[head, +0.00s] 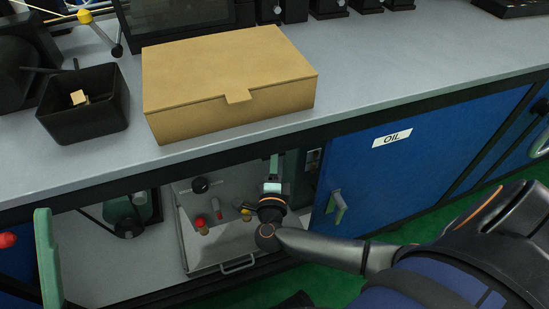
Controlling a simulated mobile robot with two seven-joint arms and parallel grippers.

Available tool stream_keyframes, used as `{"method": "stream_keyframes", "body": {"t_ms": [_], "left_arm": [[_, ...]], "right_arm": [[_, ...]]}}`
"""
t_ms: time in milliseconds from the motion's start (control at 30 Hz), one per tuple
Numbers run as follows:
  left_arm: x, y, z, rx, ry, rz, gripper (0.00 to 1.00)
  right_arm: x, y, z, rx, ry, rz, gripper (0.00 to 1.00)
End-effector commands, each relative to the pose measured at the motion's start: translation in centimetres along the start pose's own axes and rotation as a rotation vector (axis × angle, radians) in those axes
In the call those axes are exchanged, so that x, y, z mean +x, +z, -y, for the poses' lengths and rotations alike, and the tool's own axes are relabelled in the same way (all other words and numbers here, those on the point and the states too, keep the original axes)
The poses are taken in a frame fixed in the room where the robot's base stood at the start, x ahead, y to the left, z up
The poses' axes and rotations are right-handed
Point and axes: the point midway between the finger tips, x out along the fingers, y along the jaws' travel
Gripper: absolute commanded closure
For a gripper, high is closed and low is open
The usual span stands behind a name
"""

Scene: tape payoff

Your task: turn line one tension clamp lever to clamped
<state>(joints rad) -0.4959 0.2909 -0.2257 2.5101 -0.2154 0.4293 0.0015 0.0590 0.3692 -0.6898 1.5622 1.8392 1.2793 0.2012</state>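No part is clearly marked as the line one tension clamp lever. A lever with a yellow knob (85,17) and a black rod stands at the far left of the bench top, with rods and yellow lines behind it. My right arm comes in from the right, and my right gripper (273,172) is below the bench top at the open cabinet, in front of a grey panel (205,240). Its fingers are seen edge-on, so I cannot tell whether they are open. My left gripper is not in view.
A closed cardboard box (230,85) and a black bin (85,115) with a small wooden block (79,97) stand on the bench (400,75). The grey panel carries red and black knobs. A blue door (420,155) marked OIL is beside my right arm.

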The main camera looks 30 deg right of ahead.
Motion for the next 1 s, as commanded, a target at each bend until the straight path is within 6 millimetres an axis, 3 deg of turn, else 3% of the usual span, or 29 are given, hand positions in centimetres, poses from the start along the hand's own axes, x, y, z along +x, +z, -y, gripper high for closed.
{"method": "stream_keyframes", "body": {"t_ms": [67,333,1000], "left_arm": [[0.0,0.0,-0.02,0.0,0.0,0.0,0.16],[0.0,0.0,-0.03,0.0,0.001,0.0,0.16],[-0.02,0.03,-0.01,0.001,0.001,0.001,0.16]], "right_arm": [[0.0,0.0,0.0,0.0,0.0,0.0,0.69],[-0.01,0.0,-0.01,0.0,0.0,0.0,0.99],[0.0,0.01,-0.01,0.0,0.0,0.0,1.0]]}}
